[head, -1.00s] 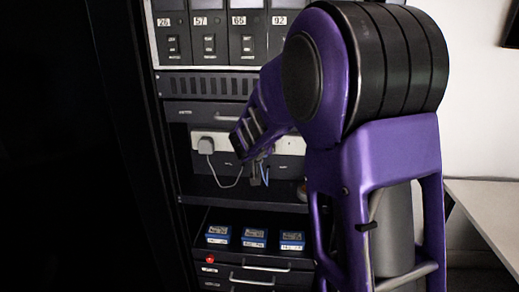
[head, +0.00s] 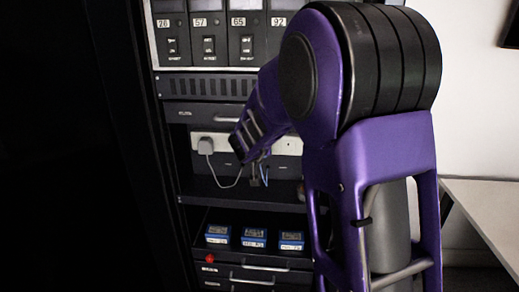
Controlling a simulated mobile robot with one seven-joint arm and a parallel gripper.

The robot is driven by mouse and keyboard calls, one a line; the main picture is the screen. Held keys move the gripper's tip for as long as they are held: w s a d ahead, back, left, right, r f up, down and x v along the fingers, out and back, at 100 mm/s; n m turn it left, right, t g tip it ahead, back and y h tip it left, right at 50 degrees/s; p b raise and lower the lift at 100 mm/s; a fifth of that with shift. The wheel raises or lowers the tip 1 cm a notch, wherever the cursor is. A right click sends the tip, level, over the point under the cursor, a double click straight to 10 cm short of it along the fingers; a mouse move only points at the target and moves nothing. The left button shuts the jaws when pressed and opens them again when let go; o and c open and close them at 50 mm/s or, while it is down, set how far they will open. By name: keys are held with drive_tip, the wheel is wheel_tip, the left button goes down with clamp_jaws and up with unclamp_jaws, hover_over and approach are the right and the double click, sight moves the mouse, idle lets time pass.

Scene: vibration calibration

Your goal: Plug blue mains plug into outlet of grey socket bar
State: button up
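The white-grey socket bar (head: 226,140) runs across the back of a rack shelf in the head view. A light grey plug (head: 206,146) sits at its left end with a grey cable hanging from it. My gripper (head: 256,174) is in front of the bar, small and dark, partly hidden by my purple arm. A thin blue cable shows just beside it, but I cannot make out the blue plug itself. I cannot tell whether the gripper is open or shut. My arm hides part of the bar.
Numbered panels (head: 222,37) fill the top of the rack. A drawer (head: 202,114) lies above the socket shelf. The dark shelf (head: 215,192) is below the bar. Several blue boxes (head: 254,237) stand in an open tray lower down. A white table (head: 485,210) is at the right.

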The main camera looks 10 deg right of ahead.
drive_tip(key=c, duration=0.8)
drive_tip(key=shift+s+a+p, duration=0.3)
drive_tip(key=shift+s+p, duration=0.4)
drive_tip(key=shift+s, duration=0.05)
drive_tip(key=shift+s, duration=0.1)
idle(0.5)
drive_tip(key=s, duration=0.1)
drive_tip(key=s+a, duration=0.1)
drive_tip(key=s, duration=0.1)
idle(0.5)
drive_tip(key=shift+d, duration=0.1)
